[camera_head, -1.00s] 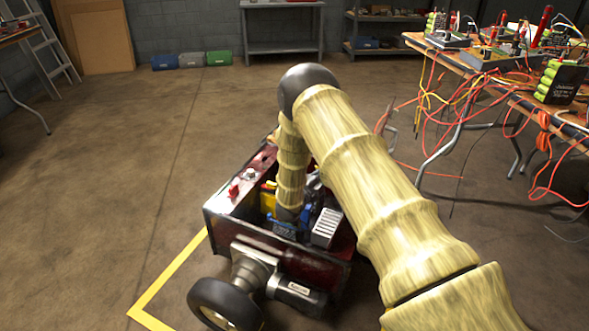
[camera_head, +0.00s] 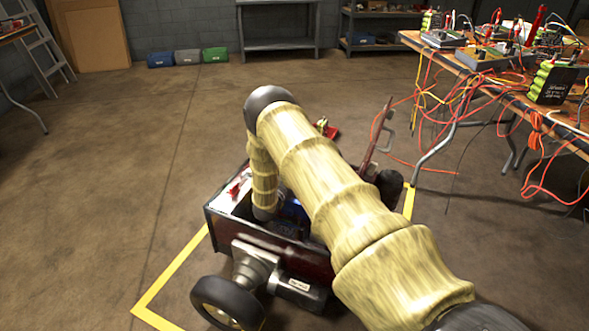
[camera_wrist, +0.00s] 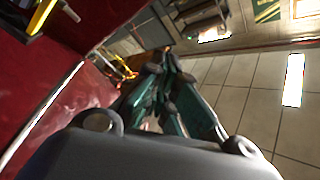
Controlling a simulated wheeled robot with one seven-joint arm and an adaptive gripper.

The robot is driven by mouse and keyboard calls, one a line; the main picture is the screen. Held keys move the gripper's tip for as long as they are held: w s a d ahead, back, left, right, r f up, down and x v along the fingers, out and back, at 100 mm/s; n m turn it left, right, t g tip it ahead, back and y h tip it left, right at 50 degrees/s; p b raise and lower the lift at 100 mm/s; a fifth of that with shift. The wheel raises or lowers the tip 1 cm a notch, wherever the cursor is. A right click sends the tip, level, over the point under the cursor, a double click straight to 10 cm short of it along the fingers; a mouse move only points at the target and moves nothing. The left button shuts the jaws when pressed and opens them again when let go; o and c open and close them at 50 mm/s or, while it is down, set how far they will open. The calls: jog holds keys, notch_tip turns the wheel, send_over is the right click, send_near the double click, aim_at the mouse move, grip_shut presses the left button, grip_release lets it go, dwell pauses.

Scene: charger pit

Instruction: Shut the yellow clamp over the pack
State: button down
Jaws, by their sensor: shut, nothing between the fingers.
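In the wrist view a yellow bar (camera_wrist: 42,15), probably part of the clamp, shows at the top left beside a red wall. I cannot tell the clamp's angle from this. My gripper (camera_wrist: 164,60) has dark green fingers with their tips together and nothing between them. The yellow bar lies to the left of the fingertips, apart from them. In the head view my arm reaches down into the dark red wheeled machine (camera_head: 290,258) and hides my gripper, the clamp and most of the inside. I cannot make out the pack in either view.
Yellow floor tape (camera_head: 165,283) runs around the machine, which has a black wheel (camera_head: 226,303) at the front left. A workbench (camera_head: 470,67) at the right holds battery packs and meters, with loose red cables (camera_head: 440,140) hanging down.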

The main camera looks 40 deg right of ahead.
jog(key=shift+w+f+n, duration=0.15)
jog(key=shift+n, duration=0.15)
jog(key=shift+a, duration=0.1)
dwell(0.3)
notch_tip(320, 180, up, 10)
dwell(0.6)
dwell(0.5)
